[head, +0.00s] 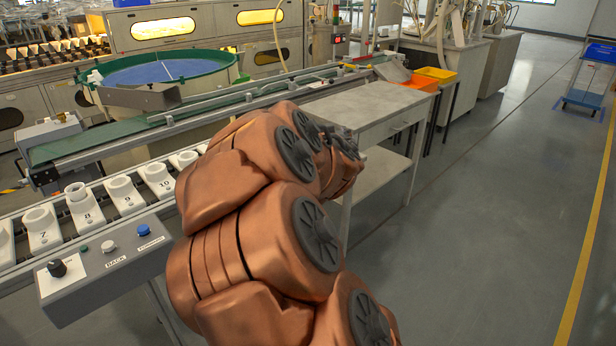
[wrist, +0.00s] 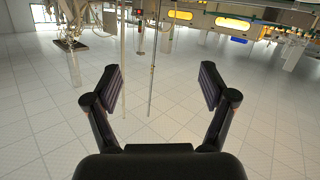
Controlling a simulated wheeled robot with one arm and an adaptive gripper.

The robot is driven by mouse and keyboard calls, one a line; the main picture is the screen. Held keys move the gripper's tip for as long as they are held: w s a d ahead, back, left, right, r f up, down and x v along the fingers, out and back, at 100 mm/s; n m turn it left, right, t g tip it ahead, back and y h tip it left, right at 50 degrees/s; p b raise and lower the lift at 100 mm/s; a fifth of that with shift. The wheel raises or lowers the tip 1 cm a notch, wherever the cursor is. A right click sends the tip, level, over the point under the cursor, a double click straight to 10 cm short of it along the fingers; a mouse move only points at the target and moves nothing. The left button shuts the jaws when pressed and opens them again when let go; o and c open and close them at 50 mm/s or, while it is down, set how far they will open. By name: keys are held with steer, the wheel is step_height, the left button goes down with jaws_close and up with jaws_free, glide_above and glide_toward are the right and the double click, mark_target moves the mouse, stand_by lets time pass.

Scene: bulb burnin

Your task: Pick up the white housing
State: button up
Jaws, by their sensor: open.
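In the head view, a short white cylindrical part (head: 76,191), which looks like the white housing, stands upright in the holder numbered 8. The neighbouring white holders 7 (head: 41,226), 9 (head: 124,195) and 10 (head: 158,178) show open round sockets with nothing standing up from them. My gripper (wrist: 160,88) is open and empty in the wrist view, its two dark fingers wide apart over bare floor. No housing shows in the wrist view. In the head view my copper-coloured arm hides the gripper's fingers and part of the holder row.
A control box (head: 105,262) with a black knob and buttons sits in front of the holders. A green conveyor (head: 95,143) runs behind them. A grey table (head: 368,109) stands beyond my arm, with orange and yellow bins (head: 436,75) behind it.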

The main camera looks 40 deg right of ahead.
steer(key=shift+w+d+f+n+t+y+b, duration=0.55)
steer(key=shift+w+f+t+y+b, duration=0.45)
steer(key=shift+f+b, duration=0.75)
steer(key=shift+w+d+f+n+t+y+b, duration=0.3)
steer(key=shift+w+f+n+t+y+b, duration=0.65)
steer(key=shift+f, duration=1.25)
steer(key=shift+w+d+f+n+t+y+b, duration=0.5)
steer(key=shift+w+f+t+y+b, duration=0.55)
steer(key=shift+f+b, duration=0.75)
steer(key=shift+f+b+x, duration=0.2)
steer(key=shift+b+x, duration=0.15)
steer(key=shift+x, duration=1.65)
steer(key=c, duration=1.1)
